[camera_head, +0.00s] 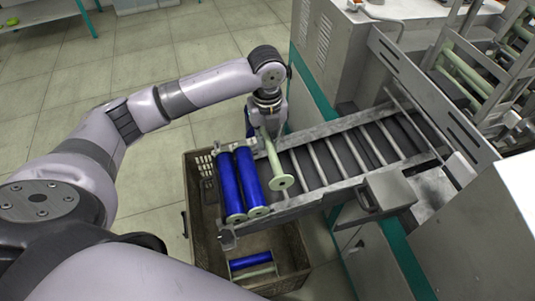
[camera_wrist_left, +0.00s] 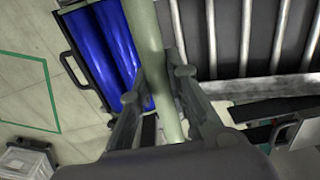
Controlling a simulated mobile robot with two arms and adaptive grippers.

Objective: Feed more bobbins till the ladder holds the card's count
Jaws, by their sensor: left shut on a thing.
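My left gripper (camera_head: 266,108) is shut on a pale green bare bobbin (camera_head: 273,160), near its far end. The bobbin is over the near-left end of the ladder (camera_head: 345,153); I cannot tell whether it touches the rails. In the left wrist view the pale bobbin (camera_wrist_left: 158,50) passes between the fingers (camera_wrist_left: 157,88). Two blue wound bobbins (camera_head: 230,187) (camera_head: 249,180) lie side by side at the ladder's left end, just left of the held one. They also show in the left wrist view (camera_wrist_left: 118,45). The card is not identifiable. My right gripper is out of view.
A crate (camera_head: 291,258) stands on the floor under the ladder's end, with a blue bobbin (camera_head: 250,261) and a pale one inside. The ladder's slots to the right look empty. A machine with pale bobbins (camera_head: 467,75) on a rack stands at upper right.

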